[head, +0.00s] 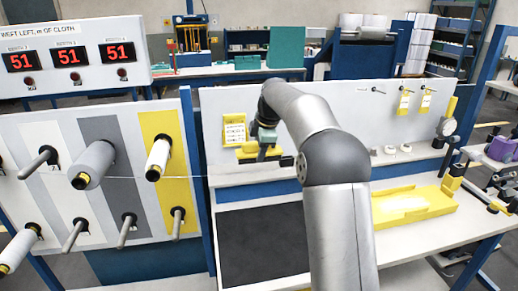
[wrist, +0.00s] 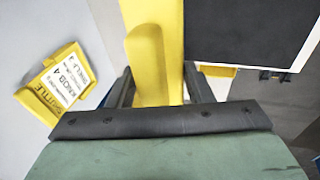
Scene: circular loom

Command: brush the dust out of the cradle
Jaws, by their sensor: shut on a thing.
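My gripper (wrist: 158,92) is shut on a long yellow piece (wrist: 153,55), with a dark finger on each side of it. The piece's far end runs out of the wrist view. In the head view the yellow piece (head: 260,154) is held above the bench, in front of the upright panel and just right of a yellow card holder (head: 234,130). A yellow tray-like piece (head: 412,205) with low sides lies on the bench at right; it may be the cradle. I cannot make out dust in it. I cannot identify a brush.
The card holder also shows in the wrist view (wrist: 55,85), left of my gripper. A dark mat (head: 262,245) lies below my gripper. Bobbins on pegs (head: 93,165) stick out at left. A dial gauge (head: 448,127) and a purple item (head: 503,148) stand at right.

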